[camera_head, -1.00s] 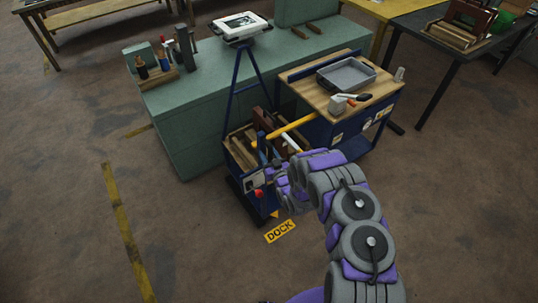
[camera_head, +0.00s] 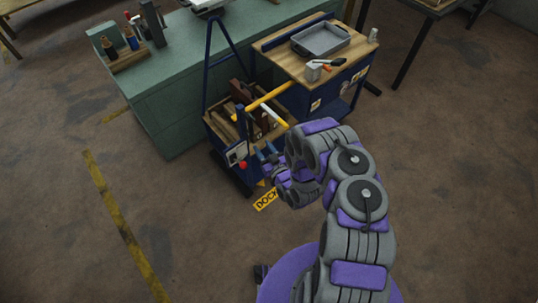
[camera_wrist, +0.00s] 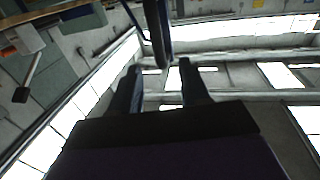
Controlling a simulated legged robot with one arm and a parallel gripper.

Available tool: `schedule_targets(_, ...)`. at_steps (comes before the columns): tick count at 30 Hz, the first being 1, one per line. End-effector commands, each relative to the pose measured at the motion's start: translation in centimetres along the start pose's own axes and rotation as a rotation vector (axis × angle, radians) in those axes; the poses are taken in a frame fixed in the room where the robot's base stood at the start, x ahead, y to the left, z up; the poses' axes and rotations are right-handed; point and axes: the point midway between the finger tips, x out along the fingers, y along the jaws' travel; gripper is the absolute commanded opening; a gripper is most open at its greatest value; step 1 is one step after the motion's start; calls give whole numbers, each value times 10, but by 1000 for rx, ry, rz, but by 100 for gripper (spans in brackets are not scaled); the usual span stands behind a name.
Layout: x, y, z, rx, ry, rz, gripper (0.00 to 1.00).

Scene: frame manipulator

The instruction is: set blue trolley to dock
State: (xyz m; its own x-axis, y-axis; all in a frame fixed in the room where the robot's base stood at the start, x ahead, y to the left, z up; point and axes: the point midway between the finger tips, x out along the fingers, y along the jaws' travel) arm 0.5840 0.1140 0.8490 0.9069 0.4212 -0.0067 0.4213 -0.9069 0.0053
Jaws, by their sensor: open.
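The blue trolley (camera_head: 330,81) has a wooden top and stands beside the green bench, with a yellow bar (camera_head: 272,96) reaching out from it. A blue A-shaped frame with a wooden tool bin (camera_head: 222,127) adjoins its left side. The yellow DOCK label (camera_head: 266,200) lies on the floor in front of the bin, partly hidden by my arm. My gripper (camera_head: 266,154) is open near the bin's front right side, below the yellow bar. In the wrist view, my gripper's two dark fingers (camera_wrist: 160,68) are spread, with a dark blue bar (camera_wrist: 158,25) beyond them.
A grey tray (camera_head: 320,40) and a small grey item (camera_head: 314,70) sit on the trolley top. The green bench (camera_head: 175,95) stands behind, with bottles in a rack (camera_head: 125,50). A red knob (camera_head: 243,165) shows on the bin's front. The floor at left is free, with a yellow line (camera_head: 118,215).

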Motion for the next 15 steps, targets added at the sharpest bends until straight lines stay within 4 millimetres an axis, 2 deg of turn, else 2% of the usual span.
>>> schedule_targets(11,-22,-2,-7,6,8,4,46)
schedule_targets(15,-38,-3,-1,4,3,0,46)
